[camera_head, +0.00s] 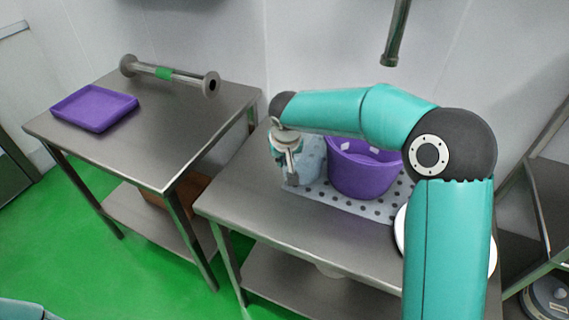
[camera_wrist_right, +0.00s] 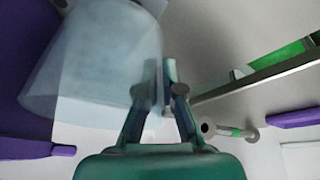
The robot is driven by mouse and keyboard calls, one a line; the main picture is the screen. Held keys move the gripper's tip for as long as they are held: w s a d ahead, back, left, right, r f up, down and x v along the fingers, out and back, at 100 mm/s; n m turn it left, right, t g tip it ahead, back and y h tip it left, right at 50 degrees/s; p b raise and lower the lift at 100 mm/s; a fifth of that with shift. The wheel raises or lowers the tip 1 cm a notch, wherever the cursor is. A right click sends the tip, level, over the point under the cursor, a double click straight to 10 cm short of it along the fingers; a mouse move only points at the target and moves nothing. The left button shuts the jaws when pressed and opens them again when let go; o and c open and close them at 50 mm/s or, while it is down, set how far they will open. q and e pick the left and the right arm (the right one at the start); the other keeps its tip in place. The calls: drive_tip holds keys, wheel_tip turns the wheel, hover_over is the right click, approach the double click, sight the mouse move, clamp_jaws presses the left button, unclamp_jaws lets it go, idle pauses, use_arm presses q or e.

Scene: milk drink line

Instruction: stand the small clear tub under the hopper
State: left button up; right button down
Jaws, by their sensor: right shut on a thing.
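The small clear tub (camera_head: 312,158) is bluish and see-through. In the head view it is at the left end of a perforated drain board (camera_head: 330,207), partly hidden by my right gripper (camera_head: 290,172). In the right wrist view the tub (camera_wrist_right: 95,65) fills the upper left, and my right gripper (camera_wrist_right: 165,75) is shut on its edge. I cannot tell whether the tub touches the board. My left gripper is out of view. I cannot make out a hopper.
A purple bucket (camera_head: 362,172) stands right beside the tub. A metal pipe (camera_head: 395,35) hangs above, at the back. The left table holds a purple tray (camera_head: 94,107) and a steel pipe piece with a green band (camera_head: 164,73). The steel table's front left (camera_head: 255,205) is clear.

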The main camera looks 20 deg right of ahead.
drive_tip(key=shift+f, duration=1.45)
drive_tip(key=c, duration=1.3)
unclamp_jaws()
drive_tip(key=shift+a, duration=0.1)
